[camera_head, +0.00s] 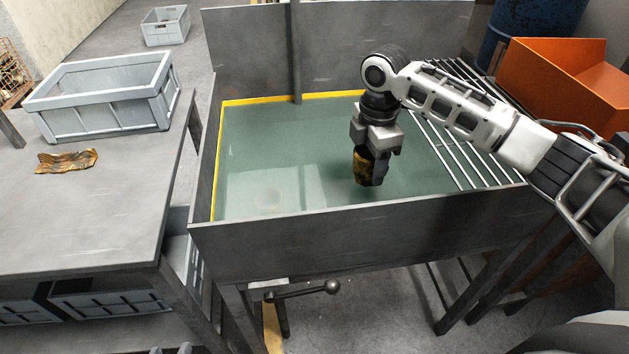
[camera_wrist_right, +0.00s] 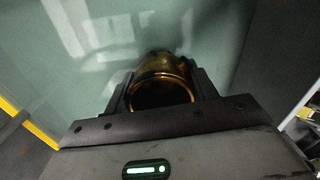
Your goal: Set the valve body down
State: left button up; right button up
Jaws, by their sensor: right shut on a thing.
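My right gripper (camera_head: 370,168), at the end of the arm from the right, points down over the tank (camera_head: 340,238). It is shut on the valve body (camera_head: 361,167), a dark yellow, brass-like piece partly hidden by the fingers. In the right wrist view the valve body (camera_wrist_right: 163,82) shows a round open end between the two fingers. The green surface in the tank lies beyond it; the exact gap is hard to judge. Two grey tips at the bottom edge look like my left gripper (camera_head: 170,349), spread apart with nothing seen between them.
A rack of metal bars (camera_head: 455,140) spans the tank's right side. High grey walls and a yellow strip (camera_head: 217,160) edge the tank. A grey table (camera_head: 95,215) at left carries a crate (camera_head: 105,95) and a crumpled brown cloth (camera_head: 66,161). An orange bin (camera_head: 560,85) stands at right.

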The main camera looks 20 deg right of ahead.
notch_tip(320, 180, down, 10)
jog(key=shift+r+b, duration=0.2)
jog(key=shift+b, duration=0.3)
jog(key=shift+f, duration=0.15)
jog(key=o, duration=1.3)
jog(key=shift+c, duration=0.2)
notch_tip(320, 180, up, 12)
jog(key=shift+r+p, duration=0.15)
jog(key=shift+p, duration=0.65)
